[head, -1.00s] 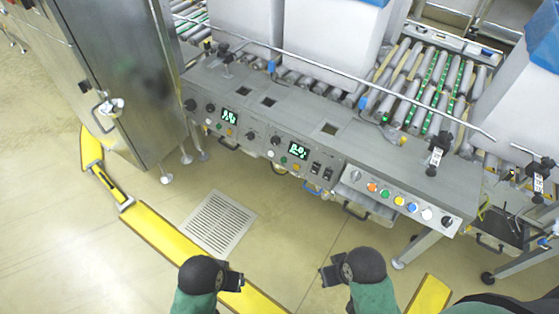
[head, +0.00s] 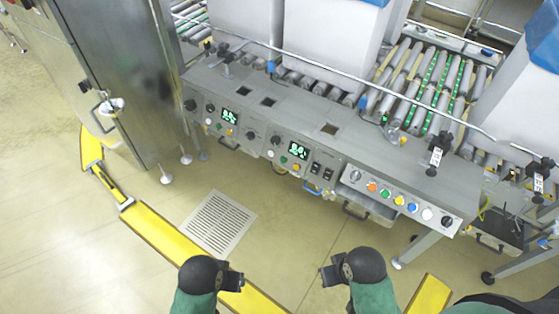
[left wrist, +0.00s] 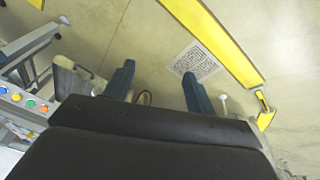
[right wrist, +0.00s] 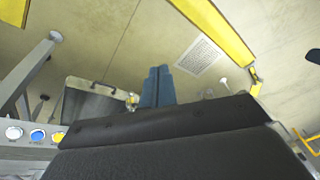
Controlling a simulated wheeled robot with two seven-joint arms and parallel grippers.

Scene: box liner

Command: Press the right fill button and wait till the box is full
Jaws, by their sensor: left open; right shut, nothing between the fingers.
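The control console (head: 320,125) crosses the middle of the head view. It has a left green display (head: 229,116) and a right green display (head: 298,149). Below the right display are a small green button (head: 284,160) and a yellow button (head: 296,168). Which button is the right fill button cannot be told. White boxes stand behind the console, one in the middle (head: 330,40); their fill level is not visible. My left gripper (left wrist: 158,75) is open and empty. My right gripper (right wrist: 158,72) is shut and empty. Both are well short of the console, touching nothing.
A row of coloured buttons (head: 399,201) sits on the console's right front. A steel cabinet (head: 125,75) stands at left. A roller conveyor (head: 430,85) and a metal rail run behind the console. A yellow floor barrier (head: 175,235) and a floor grate (head: 219,222) lie before it.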

